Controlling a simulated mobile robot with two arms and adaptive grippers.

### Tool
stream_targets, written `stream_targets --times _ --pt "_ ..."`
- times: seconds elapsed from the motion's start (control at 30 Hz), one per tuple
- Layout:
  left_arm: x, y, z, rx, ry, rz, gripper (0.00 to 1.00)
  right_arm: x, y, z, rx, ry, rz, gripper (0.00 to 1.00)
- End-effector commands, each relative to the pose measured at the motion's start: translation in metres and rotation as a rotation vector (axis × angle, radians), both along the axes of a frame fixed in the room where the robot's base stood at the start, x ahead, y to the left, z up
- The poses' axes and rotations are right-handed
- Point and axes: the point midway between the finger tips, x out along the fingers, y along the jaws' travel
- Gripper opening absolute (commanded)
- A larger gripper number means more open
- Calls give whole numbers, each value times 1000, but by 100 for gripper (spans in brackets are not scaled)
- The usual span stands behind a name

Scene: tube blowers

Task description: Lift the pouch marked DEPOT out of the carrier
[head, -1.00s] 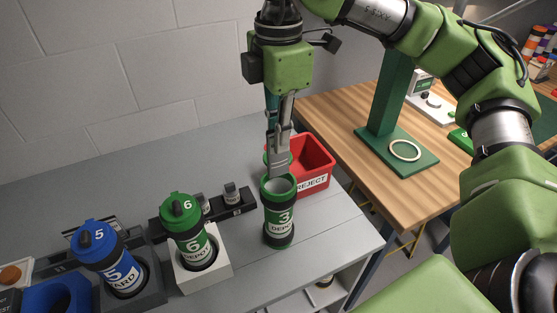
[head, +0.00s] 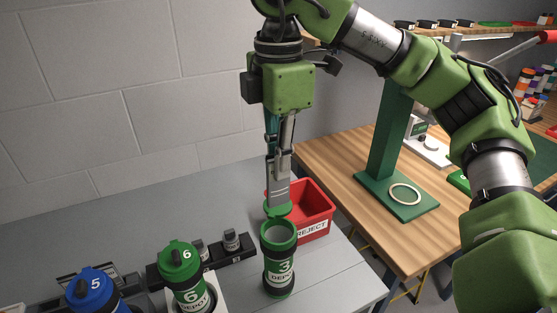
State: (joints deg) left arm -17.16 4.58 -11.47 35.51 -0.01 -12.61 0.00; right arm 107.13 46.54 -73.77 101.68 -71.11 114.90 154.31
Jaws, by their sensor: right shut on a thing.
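The open green carrier (head: 279,265), marked 3 DEPOT, stands upright on the grey bench, its round mouth uncovered. No pouch can be made out inside it. My right gripper (head: 278,196) points down just above and behind the mouth in the head view. It is shut on a small round green piece that looks like the carrier's lid (head: 278,210); the fingers partly hide it. A second green carrier (head: 185,275), marked 6 DEPOT, is closed and stands in a white holder to the left. My left gripper is not in view.
A red REJECT bin (head: 316,213) stands close behind and right of the open carrier. A closed blue carrier (head: 92,288) is at the lower left. A dark rack (head: 232,249) lies between the green carriers. A wooden table (head: 340,155) with a green stand (head: 388,150) is at the right.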

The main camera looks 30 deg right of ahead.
Motion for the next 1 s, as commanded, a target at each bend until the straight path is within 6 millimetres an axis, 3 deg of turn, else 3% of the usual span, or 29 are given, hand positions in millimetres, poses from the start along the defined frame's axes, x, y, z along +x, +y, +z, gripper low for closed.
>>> stream_targets --times 1.0 --pt "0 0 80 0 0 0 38 0 0 87 0 -1 0 0"
